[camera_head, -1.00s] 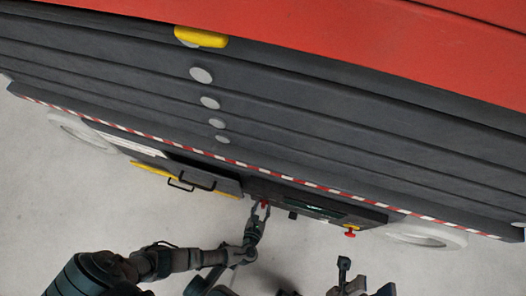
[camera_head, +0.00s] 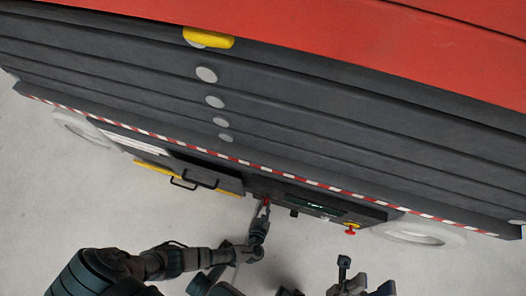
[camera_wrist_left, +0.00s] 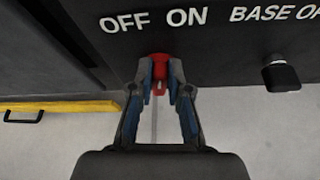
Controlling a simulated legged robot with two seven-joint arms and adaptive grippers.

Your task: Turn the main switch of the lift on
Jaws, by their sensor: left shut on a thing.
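The red main switch (camera_wrist_left: 160,60) sits on the dark control panel of the lift, just below the white "OFF" and "ON" labels (camera_wrist_left: 153,20) in the left wrist view. Whether the switch points to OFF or ON I cannot tell. Parts of my right gripper (camera_head: 362,281) show at the bottom, away from the lift.
A black knob (camera_wrist_left: 281,74) stands right of the switch under "BASE OP" lettering. A drawer-like box with a black handle (camera_head: 184,183) projects to the left. The pale floor in front is clear.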

